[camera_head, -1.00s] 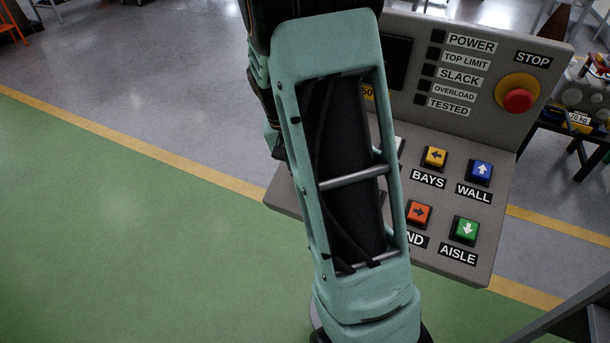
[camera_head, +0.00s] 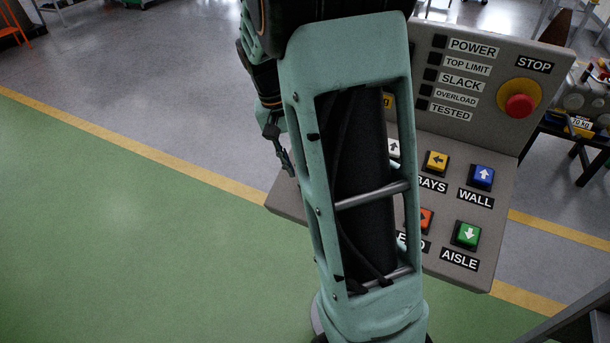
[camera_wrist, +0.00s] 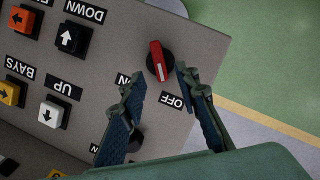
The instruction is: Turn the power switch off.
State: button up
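The power switch (camera_wrist: 160,62) is a red rotary knob with a white mark on its handle, on the grey panel in the wrist view. An ON label (camera_wrist: 123,79) and an OFF label (camera_wrist: 172,101) lie near it. The handle points roughly down the picture; I cannot tell which label it is set to. My gripper (camera_wrist: 158,77) is open, its two fingertips spread on either side of the knob's lower end, with no clear contact. In the head view my gripper (camera_head: 284,158) shows at the panel's left edge; the switch is hidden behind my arm.
The grey console (camera_head: 470,262) carries several arrow buttons and a red STOP button (camera_head: 519,105). A dark, partly hidden part (camera_wrist: 136,140) sits beside the left finger in the wrist view. Green floor (camera_head: 130,230) left of the console is clear.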

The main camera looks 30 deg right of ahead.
jog(key=v, duration=0.6)
dwell(0.3)
